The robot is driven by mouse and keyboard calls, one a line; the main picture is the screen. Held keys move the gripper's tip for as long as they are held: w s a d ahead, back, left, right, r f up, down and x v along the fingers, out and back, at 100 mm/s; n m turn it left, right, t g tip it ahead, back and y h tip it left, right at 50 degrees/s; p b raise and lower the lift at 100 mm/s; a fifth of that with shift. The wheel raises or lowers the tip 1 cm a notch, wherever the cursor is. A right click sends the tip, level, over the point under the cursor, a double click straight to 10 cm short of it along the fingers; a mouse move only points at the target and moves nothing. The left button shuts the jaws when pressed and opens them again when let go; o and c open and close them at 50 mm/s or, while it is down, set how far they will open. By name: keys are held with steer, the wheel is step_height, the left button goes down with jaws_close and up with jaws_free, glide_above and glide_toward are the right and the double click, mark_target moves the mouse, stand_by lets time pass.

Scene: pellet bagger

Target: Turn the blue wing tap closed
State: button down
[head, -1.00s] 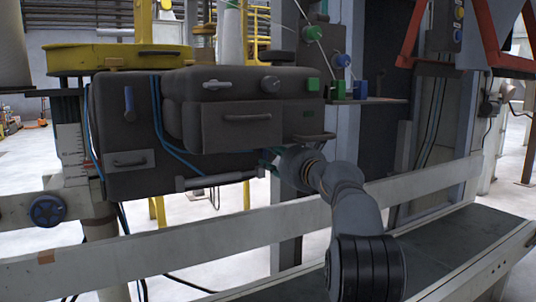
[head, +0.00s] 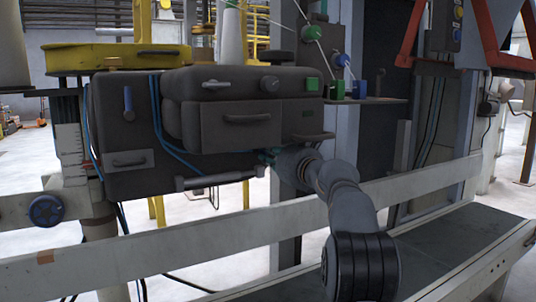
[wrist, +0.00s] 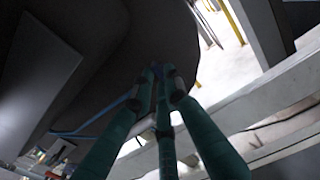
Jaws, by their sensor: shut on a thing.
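My gripper (head: 267,156) is at the lower right edge of the dark machine housing (head: 140,170) in the head view, its fingers mostly hidden by the housing and my wrist. In the wrist view, my gripper's teal fingers (wrist: 158,78) come together against a dark surface. A small blue piece, which looks like the blue wing tap (wrist: 133,102), shows between and beside the fingers; most of it is hidden. The fingers appear shut on it. The tap is not visible in the head view, and I cannot tell its angle.
A blue handle (head: 128,103) is on the housing's left face, and a blue handwheel (head: 47,209) is at far left. A pale rail (head: 150,255) runs below the housing. A conveyor belt (head: 440,240) lies at lower right. Blue hoses (head: 160,120) run down the housing.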

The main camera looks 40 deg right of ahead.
stand_by(0.5)
steer(key=shift+d+r+m+p, duration=0.15)
steer(key=shift+m+p, duration=2.05)
steer(key=shift+m, duration=2.2)
steer(key=shift+d+r+m+p, duration=0.1)
steer(key=shift+m+p, duration=2.1)
steer(key=shift+m, duration=2.2)
steer(key=shift+f+m, duration=0.1)
steer(key=shift+m, duration=0.2)
steer(key=c, duration=1.7)
jaws_free()
steer(key=shift+c, duration=0.2)
steer(key=shift+s, duration=0.15)
